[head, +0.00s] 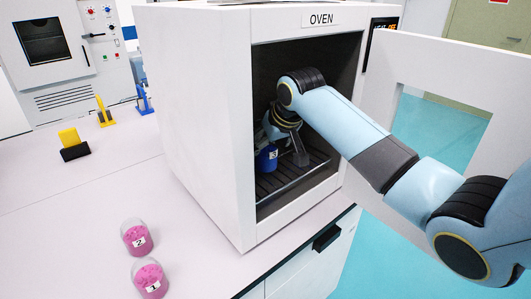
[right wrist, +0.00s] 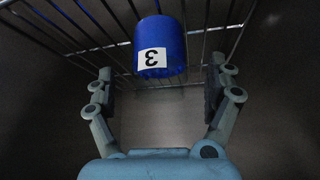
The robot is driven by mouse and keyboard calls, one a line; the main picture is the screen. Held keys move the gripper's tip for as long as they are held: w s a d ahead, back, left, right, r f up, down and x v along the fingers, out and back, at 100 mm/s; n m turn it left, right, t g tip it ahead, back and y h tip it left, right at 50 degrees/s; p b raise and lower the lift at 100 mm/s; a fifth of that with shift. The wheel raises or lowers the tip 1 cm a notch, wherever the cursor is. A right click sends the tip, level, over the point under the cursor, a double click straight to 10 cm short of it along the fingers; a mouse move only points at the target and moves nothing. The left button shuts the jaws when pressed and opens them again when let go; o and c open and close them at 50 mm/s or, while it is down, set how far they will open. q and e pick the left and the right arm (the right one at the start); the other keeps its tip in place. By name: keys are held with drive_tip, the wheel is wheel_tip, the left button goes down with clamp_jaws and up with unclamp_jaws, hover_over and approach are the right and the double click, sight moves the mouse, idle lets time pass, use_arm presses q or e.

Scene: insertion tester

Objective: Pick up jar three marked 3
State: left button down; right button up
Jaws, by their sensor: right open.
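Jar three is a blue jar (head: 266,160) with a white label marked 3, standing on the wire rack inside the oven (head: 200,110). In the right wrist view the blue jar (right wrist: 160,38) sits ahead of my fingers, its label appearing upside down. My right gripper (head: 292,150) is inside the oven, close to the jar. In the right wrist view the right gripper (right wrist: 160,88) is open, with one finger on each side of the jar's line and an empty gap between them. The left gripper is not in view.
Pink jars marked 2 (head: 136,236) and 1 (head: 149,279) stand on the white counter (head: 80,205). The oven door (head: 380,85) is open to the right. The oven walls and rack (right wrist: 100,22) closely surround my right gripper. Yellow and black items (head: 72,145) stand further back.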

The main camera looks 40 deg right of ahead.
drive_tip(key=x, duration=0.2)
drive_tip(key=shift+w+f, duration=0.2)
drive_tip(key=shift+f, duration=0.15)
drive_tip(key=shift+c, duration=0.8)
drive_tip(key=c, duration=1.1)
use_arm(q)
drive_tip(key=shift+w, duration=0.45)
use_arm(e)
drive_tip(key=shift+c, duration=0.4)
drive_tip(key=shift+d+r, duration=0.1)
drive_tip(key=shift+r, duration=0.1)
